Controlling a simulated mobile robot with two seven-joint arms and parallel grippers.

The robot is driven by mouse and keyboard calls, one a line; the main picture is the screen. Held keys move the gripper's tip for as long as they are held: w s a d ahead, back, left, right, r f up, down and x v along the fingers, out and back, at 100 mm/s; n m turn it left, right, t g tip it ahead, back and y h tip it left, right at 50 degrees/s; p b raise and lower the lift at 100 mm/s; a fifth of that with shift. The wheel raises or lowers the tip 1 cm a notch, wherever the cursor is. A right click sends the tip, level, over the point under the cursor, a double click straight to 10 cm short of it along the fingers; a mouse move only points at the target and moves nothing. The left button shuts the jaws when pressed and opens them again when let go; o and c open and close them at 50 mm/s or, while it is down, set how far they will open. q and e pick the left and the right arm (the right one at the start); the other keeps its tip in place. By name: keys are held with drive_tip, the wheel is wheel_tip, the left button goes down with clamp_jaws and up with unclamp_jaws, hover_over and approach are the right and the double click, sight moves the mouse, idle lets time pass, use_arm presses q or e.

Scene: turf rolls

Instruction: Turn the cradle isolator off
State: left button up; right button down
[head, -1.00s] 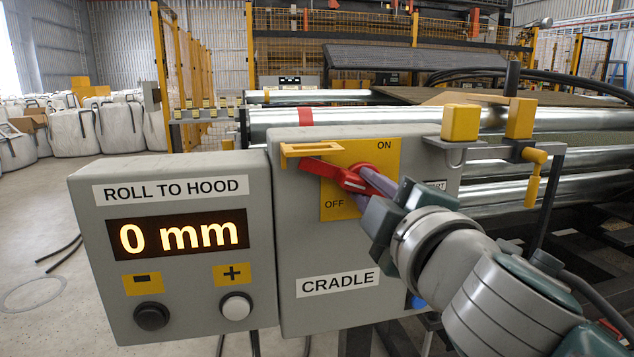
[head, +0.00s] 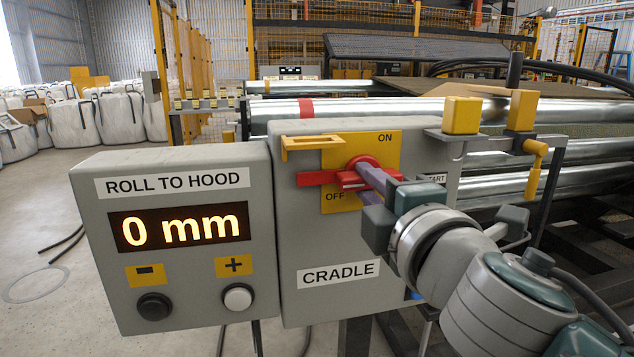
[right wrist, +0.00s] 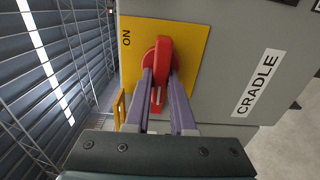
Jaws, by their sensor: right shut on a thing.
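In the right wrist view the purple fingers sit on both sides of the red handle (right wrist: 163,58). The plate's ON mark shows there; OFF does not. My left gripper is not in view.
The grey CRADLE box (head: 315,245) adjoins the ROLL TO HOOD box (head: 190,275), which reads 0 mm and has two buttons. A yellow bracket (head: 312,143) juts out just above the handle. Yellow blocks (head: 461,115) and metal rollers stand behind. Floor at left is mostly clear.

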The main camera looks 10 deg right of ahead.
drive_tip(key=c, duration=0.8)
unclamp_jaws()
drive_tip(key=shift+o, duration=0.2)
drive_tip(key=s, duration=1)
drive_tip(key=shift+d, duration=0.15)
